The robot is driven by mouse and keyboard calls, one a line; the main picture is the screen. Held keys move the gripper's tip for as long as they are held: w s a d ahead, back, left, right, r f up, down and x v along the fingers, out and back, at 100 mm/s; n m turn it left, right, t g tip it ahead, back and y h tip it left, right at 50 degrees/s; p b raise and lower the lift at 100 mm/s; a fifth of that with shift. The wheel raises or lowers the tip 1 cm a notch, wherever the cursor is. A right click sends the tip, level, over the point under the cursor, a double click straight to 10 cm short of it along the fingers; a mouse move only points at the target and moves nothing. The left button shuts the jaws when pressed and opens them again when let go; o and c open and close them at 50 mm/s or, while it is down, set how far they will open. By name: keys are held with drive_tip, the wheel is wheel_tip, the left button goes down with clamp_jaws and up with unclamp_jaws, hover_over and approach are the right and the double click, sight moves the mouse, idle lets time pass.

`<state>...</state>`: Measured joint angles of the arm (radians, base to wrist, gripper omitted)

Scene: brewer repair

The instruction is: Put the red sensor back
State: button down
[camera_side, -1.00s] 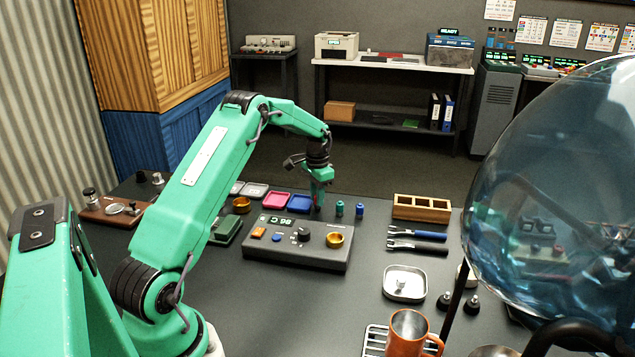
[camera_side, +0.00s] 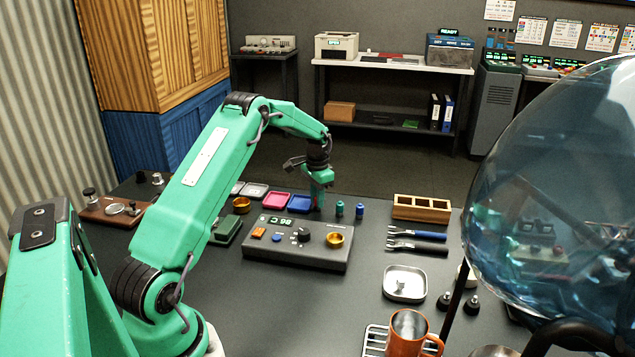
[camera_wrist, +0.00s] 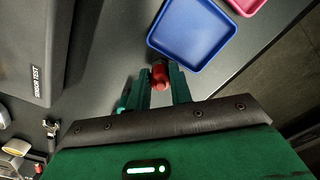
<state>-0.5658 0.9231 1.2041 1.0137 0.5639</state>
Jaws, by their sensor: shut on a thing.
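My gripper (camera_side: 318,192) points down behind the test box, beside the blue tray. In the wrist view, its two green fingers (camera_wrist: 160,88) are shut on a small red sensor (camera_wrist: 160,74). In the side view the sensor is mostly hidden by the fingers, and I cannot tell whether it touches the table. A teal sensor (camera_side: 340,208) and a blue sensor (camera_side: 360,210) stand upright just to the right. A wooden holder (camera_side: 421,213) with three compartments is further right.
The blue tray (camera_wrist: 190,33) and a pink tray (camera_side: 276,200) lie to the left. The dark sensor test box (camera_side: 300,257) with a knob and brass cup (camera_side: 335,240) is in front.

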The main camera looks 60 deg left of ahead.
drive_tip(key=c, duration=1.3)
unclamp_jaws()
drive_tip(key=shift+s+f, duration=0.1)
drive_tip(key=shift+f, duration=0.55)
drive_tip(key=shift+o, duration=0.2)
wheel_tip(320, 180, up, 14)
drive_tip(key=shift+f, duration=0.2)
